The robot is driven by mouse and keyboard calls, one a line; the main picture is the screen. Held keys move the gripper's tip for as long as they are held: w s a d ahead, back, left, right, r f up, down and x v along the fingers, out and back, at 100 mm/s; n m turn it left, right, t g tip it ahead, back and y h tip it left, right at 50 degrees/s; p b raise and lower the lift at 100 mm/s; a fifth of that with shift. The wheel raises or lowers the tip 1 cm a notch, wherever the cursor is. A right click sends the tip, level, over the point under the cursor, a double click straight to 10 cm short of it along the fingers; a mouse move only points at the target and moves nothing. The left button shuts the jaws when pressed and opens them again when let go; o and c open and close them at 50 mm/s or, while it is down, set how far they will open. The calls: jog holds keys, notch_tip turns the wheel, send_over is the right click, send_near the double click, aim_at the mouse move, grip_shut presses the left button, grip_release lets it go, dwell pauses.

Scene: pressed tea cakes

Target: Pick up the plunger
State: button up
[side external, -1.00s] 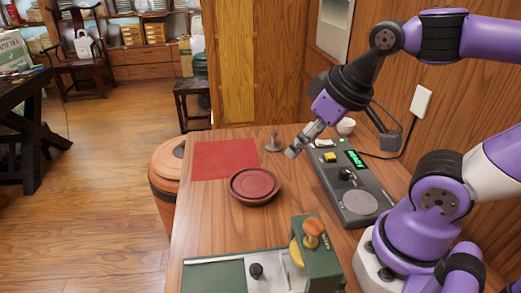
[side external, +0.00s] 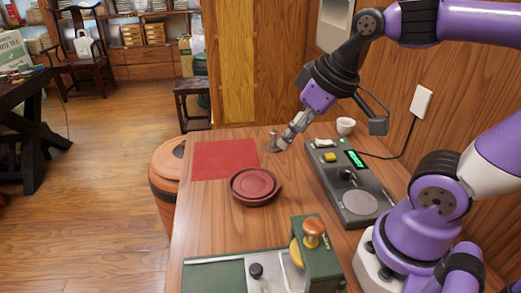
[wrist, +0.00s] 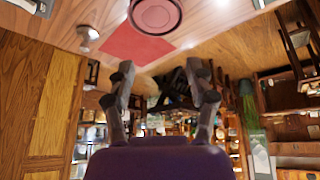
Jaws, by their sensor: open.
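The plunger (side external: 271,145) is a small grey piece with a thin stem and a wider foot, standing on the wooden table just right of the red mat. In the wrist view it shows at the upper left (wrist: 88,36), outside the span of the fingers. My gripper (side external: 283,143) is just right of the plunger in the side view. Its two fingers stand apart with nothing between them in the wrist view (wrist: 163,80). I cannot tell whether a finger touches the plunger.
The red mat (side external: 224,160) lies left of the plunger. A dark red round dish (side external: 253,184) sits in front. A grey-green device with a lit display (side external: 355,159) and a white cup (side external: 346,126) are to the right. A green press (side external: 316,262) stands at the near edge.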

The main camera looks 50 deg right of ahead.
jog(key=w+d+n, duration=0.1)
jog(key=w+d, duration=0.3)
jog(key=w, duration=0.2)
jog(key=n+g+y, duration=0.1)
jog(key=n+y, duration=0.1)
jog(key=n, duration=0.1)
send_near(276, 131)
jog(key=a, duration=0.2)
jog(key=shift+n, duration=0.3)
jog(key=x, duration=0.2)
jog(key=d+x, duration=0.1)
jog(key=x, duration=0.2)
jog(key=shift+d+f, duration=0.1)
jog(key=shift+f, duration=0.2)
jog(key=x, duration=0.6)
jog(key=shift+d+f, duration=0.1)
jog(key=shift+d, duration=0.15)
grip_shut()
